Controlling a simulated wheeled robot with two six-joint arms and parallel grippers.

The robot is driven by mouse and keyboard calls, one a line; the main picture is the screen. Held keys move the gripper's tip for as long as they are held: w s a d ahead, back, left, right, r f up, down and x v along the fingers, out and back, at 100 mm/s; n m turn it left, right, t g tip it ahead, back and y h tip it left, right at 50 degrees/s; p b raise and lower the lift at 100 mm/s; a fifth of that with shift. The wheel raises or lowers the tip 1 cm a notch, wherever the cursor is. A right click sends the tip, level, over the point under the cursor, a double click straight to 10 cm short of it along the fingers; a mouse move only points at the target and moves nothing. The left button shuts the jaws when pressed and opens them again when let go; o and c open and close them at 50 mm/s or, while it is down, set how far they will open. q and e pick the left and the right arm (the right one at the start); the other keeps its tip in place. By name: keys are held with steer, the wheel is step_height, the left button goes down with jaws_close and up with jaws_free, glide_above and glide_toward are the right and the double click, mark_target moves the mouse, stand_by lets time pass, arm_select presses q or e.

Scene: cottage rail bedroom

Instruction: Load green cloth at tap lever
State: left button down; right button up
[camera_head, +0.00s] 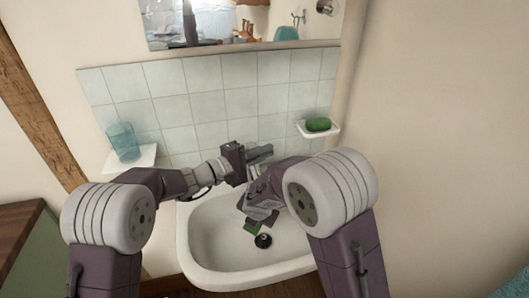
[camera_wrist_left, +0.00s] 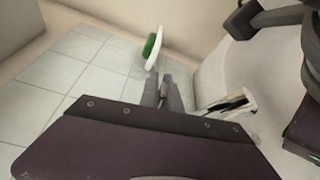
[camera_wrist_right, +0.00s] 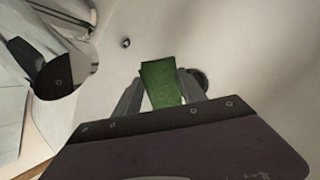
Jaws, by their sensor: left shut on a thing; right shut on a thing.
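The green cloth (camera_head: 252,228) hangs low in the sink basin, beside the drain. My right gripper (camera_head: 258,215) is shut on it. In the right wrist view the cloth (camera_wrist_right: 160,82) sticks out between the two fingers. My left gripper (camera_head: 262,153) is at the tap, above the back rim of the sink. In the left wrist view its fingers (camera_wrist_left: 164,92) are close together on a small dark part, which looks like the tap lever. Part of the tap (camera_wrist_left: 238,103) shows beside them. In the head view my grippers hide most of the tap.
The white sink (camera_head: 190,243) stands against the tiled wall. Its drain (camera_head: 263,241) is dark. A soap dish (camera_head: 302,129) with green soap (camera_head: 318,124) is at right. A glass cup (camera_head: 122,141) stands on a small shelf (camera_head: 146,156) at left. A mirror (camera_head: 215,25) hangs above.

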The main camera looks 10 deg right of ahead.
arm_select(q)
steer(key=shift+w+r, duration=0.1)
steer(key=shift+r, duration=0.15)
steer(key=c, duration=1.6)
jaws_free()
steer(key=shift+o, duration=0.2)
steer(key=v, duration=1.2)
steer(key=shift+w, duration=0.1)
